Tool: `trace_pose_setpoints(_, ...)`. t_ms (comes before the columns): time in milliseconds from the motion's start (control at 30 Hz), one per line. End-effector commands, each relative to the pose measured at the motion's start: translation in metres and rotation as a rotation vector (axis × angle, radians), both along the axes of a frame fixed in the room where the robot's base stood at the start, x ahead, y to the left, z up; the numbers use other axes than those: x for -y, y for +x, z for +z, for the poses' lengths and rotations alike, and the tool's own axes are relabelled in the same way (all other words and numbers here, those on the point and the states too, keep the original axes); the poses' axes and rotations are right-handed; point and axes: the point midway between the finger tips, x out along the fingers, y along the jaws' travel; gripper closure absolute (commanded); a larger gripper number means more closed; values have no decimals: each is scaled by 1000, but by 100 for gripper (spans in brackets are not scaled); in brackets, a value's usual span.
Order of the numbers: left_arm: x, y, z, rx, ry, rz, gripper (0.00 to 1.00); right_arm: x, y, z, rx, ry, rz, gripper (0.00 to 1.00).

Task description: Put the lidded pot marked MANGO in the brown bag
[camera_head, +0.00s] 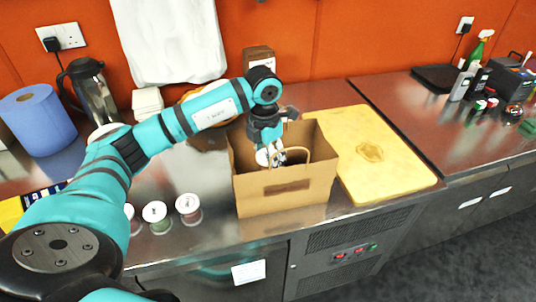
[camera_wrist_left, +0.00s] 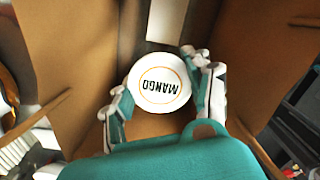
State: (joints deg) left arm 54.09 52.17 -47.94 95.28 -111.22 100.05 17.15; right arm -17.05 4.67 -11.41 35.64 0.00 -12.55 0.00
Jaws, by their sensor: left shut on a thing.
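The brown paper bag (camera_head: 284,193) stands open on the steel counter in the head view, with its handle loop showing at the mouth. In the left wrist view its inner walls (camera_wrist_left: 80,50) surround my gripper. My left gripper (camera_head: 270,153) reaches down into the bag's mouth. In the left wrist view the gripper (camera_wrist_left: 162,100) is shut on the white-lidded pot marked MANGO (camera_wrist_left: 159,84), with a finger on each side. The pot appears within the bag's opening; whether it touches the bottom is unclear. My right gripper is not in view.
Several lidded pots, one at the bag's left (camera_head: 188,204), stand on the counter. A yellow board (camera_head: 369,153) lies right of the bag. A steel jug (camera_head: 94,90) and blue paper roll (camera_head: 38,118) stand back left. Bottles (camera_head: 477,82) stand far right.

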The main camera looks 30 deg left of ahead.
Motion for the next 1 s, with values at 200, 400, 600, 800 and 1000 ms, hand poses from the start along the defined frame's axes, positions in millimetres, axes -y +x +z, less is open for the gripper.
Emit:
trace_pose_setpoints(200, 0, 0, -26, 0, 0, 1, 86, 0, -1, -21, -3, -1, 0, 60)
trace_pose_setpoints(400, 0, 0, -46, 0, 0, 1, 86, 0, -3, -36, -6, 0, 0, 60)
trace_pose_setpoints(600, 0, 0, -66, 0, 0, 0, 86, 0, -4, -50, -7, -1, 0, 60)
trace_pose_setpoints(800, 0, 0, -80, 1, -1, 1, 86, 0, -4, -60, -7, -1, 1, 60)
trace_pose_setpoints(1000, 0, 0, -85, 0, -1, 0, 86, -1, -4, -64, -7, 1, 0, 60)
